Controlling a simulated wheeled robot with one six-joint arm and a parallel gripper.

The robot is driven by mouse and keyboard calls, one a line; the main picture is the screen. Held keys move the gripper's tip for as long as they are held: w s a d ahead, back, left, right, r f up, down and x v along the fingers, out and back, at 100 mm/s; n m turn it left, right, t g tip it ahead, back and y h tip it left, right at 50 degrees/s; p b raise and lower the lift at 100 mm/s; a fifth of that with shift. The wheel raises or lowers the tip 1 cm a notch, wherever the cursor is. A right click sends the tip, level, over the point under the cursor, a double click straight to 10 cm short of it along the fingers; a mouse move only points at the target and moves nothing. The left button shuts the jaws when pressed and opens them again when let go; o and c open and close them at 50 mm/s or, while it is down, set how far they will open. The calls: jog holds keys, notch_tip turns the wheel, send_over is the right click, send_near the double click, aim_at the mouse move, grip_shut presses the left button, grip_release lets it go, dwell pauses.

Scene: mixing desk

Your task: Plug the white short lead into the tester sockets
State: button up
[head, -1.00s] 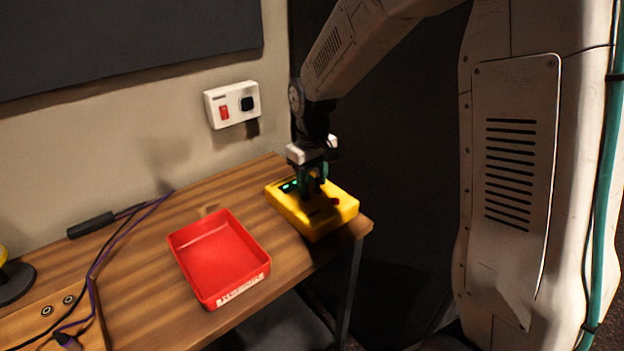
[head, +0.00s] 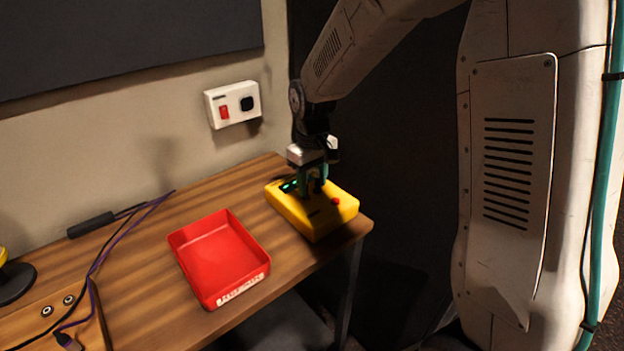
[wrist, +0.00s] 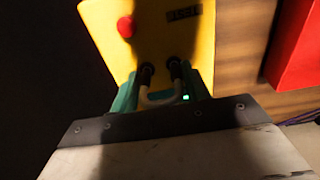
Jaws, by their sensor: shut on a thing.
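My gripper (head: 313,184) is over the tester, pointing down. In the wrist view its green fingers (wrist: 161,88) are shut on the white short lead (wrist: 160,99), a small loop between them. The lead's two dark plugs (wrist: 147,74) stand side by side against the tester's face, where the sockets are hidden. I cannot tell how deep they sit. A small green light (wrist: 186,97) shows beside the lead.
A red tray (head: 222,255), which looks empty, stands on the desk left of the tester. Purple and black cables (head: 118,232) lie at the far left. A white wall box (head: 232,104) with a red switch is on the wall behind. The desk's right edge is close to the tester.

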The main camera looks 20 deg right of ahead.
jog(key=shift+f, duration=0.45)
jog(key=o, duration=1.4)
jog(key=shift+c, duration=0.2)
jog(key=shift+r, duration=0.1)
notch_tip(320, 180, up, 8)
jog(key=shift+f, duration=0.15)
